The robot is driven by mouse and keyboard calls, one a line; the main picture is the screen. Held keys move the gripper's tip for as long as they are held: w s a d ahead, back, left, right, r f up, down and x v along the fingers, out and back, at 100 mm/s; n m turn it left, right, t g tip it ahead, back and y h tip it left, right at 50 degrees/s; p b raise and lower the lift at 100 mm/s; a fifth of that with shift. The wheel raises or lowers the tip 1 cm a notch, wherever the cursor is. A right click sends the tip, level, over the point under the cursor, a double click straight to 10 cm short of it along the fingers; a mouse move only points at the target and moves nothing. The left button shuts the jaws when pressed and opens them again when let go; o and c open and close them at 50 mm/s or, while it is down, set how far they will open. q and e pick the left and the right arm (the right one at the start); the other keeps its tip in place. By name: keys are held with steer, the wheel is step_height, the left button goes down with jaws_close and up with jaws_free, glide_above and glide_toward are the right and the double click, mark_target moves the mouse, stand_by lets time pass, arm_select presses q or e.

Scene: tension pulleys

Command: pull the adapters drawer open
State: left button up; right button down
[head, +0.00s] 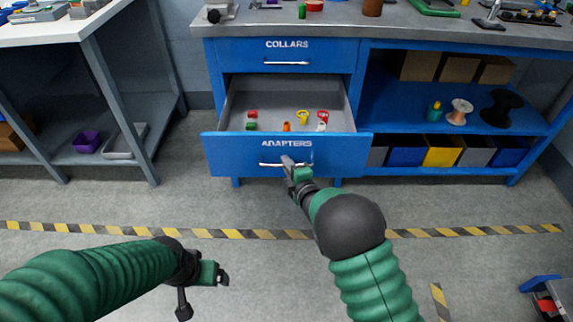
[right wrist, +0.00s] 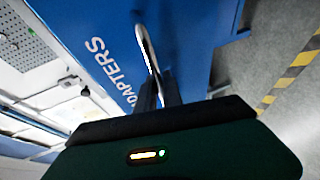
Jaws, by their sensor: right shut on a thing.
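The adapters drawer (head: 230,160) is blue with a white ADAPTERS label and stands pulled out from the bench. Its grey inside shows several small red, green, orange and yellow parts. My right gripper (head: 288,163) is at the drawer's silver bar handle (head: 268,165), shut on it. In the right wrist view the handle (right wrist: 147,48) runs down to the dark fingers (right wrist: 160,92), which hide its lower end. My left gripper (head: 222,277) is low over the floor, away from the drawer; its finger gap is too small to read.
The closed COLLARS drawer (head: 287,54) sits above. Open blue shelves (head: 480,95) with boxes, spools and bins are at right. A grey-and-white bench (head: 70,30) stands at left. The floor before the drawer is clear, crossed by a yellow-black stripe (head: 140,229).

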steer(key=shift+d+f, duration=0.25)
steer(key=c, duration=1.8)
jaws_free()
steer(key=shift+o, duration=0.2)
steer(key=shift+w, duration=0.1)
steer(key=shift+r, duration=0.1)
steer(key=p+v, duration=0.5)
steer(key=v, duration=1.1)
steer(key=shift+s, duration=0.4)
steer(key=shift+d, duration=0.15)
